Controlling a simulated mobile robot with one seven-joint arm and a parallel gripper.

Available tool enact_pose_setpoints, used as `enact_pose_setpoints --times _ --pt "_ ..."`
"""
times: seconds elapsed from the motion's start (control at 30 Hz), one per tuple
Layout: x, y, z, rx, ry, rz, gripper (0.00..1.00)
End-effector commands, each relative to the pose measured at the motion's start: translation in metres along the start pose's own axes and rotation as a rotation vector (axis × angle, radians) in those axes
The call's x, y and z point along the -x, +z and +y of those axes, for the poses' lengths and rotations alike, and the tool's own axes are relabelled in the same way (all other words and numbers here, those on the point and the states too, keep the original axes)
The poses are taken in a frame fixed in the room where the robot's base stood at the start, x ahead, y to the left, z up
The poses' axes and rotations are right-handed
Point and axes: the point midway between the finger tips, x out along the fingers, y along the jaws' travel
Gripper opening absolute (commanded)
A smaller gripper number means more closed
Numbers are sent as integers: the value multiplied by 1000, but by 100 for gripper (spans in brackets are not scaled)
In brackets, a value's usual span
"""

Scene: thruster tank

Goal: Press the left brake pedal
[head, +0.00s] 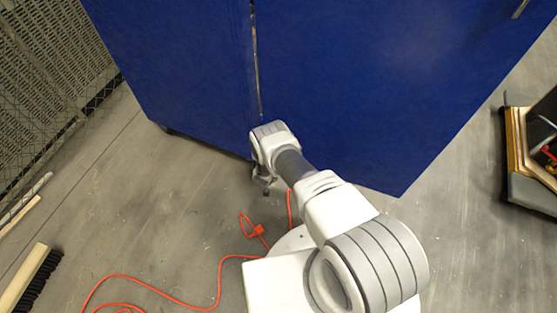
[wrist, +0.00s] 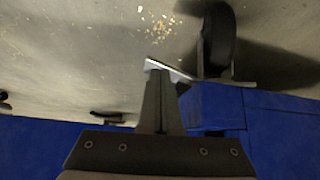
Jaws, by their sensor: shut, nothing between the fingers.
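In the wrist view a black caster wheel (wrist: 218,38) sits under the edge of the blue cabinet (wrist: 215,108). A thin, light metal tab (wrist: 168,69) sticks out beside the wheel, and it looks like the brake pedal. My gripper (wrist: 156,76) is shut and empty, with its fingertips at the tab. I cannot tell whether they touch it. In the head view my gripper (head: 264,184) is low, near the floor at the cabinet's lower edge. The pedal and this wheel are hidden there.
An orange cable (head: 218,280) lies on the floor near my base. A broom head (head: 38,275) lies at the lower left, and a dark framed object (head: 530,190) stands at the right. The concrete floor left of my gripper is mostly clear.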

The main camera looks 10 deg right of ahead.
Motion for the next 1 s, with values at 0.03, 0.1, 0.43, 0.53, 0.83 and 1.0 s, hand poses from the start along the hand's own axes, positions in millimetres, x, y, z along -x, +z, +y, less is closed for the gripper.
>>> enact_pose_setpoints --times 0.03,0.1,0.43,0.53,0.83,1.0 --pt "7 -2 -1 0 -1 0 0" --pt "17 -3 -1 1 -1 -1 0" --pt "87 -4 -1 3 -1 -2 0" --pt "109 -4 -1 2 -2 -2 0" --pt "159 -1 -1 1 -1 -2 0" --pt "170 0 0 1 -1 -1 0"
